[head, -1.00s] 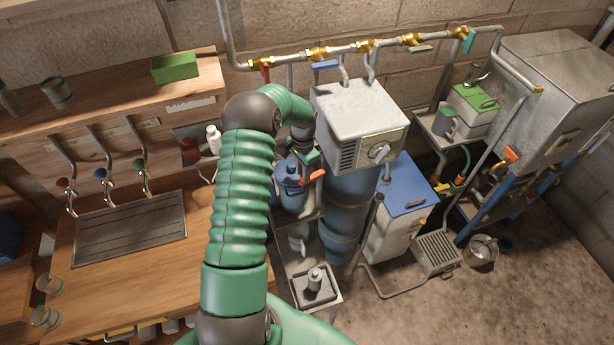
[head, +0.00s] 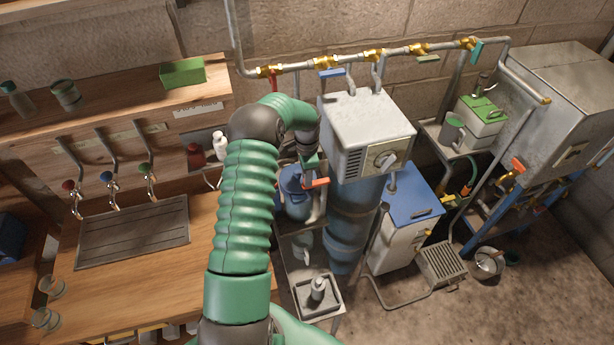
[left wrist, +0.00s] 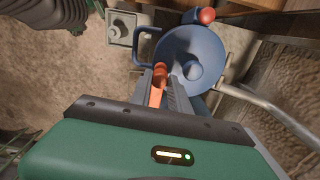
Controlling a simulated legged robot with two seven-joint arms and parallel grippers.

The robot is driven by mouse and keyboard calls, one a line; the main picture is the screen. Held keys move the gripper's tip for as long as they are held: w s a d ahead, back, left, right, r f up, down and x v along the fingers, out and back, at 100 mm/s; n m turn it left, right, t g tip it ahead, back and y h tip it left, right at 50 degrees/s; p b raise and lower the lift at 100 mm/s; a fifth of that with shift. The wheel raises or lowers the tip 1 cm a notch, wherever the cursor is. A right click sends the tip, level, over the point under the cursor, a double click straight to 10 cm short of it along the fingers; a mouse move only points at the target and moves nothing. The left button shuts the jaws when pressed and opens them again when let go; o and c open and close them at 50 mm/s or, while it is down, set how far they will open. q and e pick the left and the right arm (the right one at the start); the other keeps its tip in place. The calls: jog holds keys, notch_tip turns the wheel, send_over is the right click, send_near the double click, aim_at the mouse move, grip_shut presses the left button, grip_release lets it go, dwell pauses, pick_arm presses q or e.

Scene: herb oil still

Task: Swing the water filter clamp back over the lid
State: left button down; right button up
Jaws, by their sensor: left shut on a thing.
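The water filter is a blue canister (head: 296,199) beside the column under the grey box. Its round blue lid (left wrist: 195,60) fills the upper middle of the left wrist view. The orange clamp handle (head: 316,183) shows at the lid's right side in the head view. In the left wrist view the orange handle (left wrist: 157,88) lies between my fingers at the lid's edge. My left gripper (left wrist: 165,84) is shut on this handle; it also shows in the head view (head: 309,168). The rest of the clamp is mostly hidden. My right gripper is out of view.
The grey box (head: 366,122) with a dial overhangs close to the right of my gripper. A red ball-shaped knob (left wrist: 207,15) sits at the lid's far edge. A pipe with valves (head: 373,56) runs along the wall. A wooden counter (head: 120,285) stands left.

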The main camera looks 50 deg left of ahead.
pick_arm(q)
jog(key=shift+w+a+r, duration=0.15)
jog(key=c, duration=1.5)
grip_release()
jog(key=shift+o, duration=1.2)
jog(key=shift+w+a+f, duration=0.15)
jog(key=shift+f, duration=0.1)
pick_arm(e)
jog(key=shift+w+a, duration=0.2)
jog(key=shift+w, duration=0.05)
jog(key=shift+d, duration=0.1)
pick_arm(q)
jog(key=shift+s, duration=0.2)
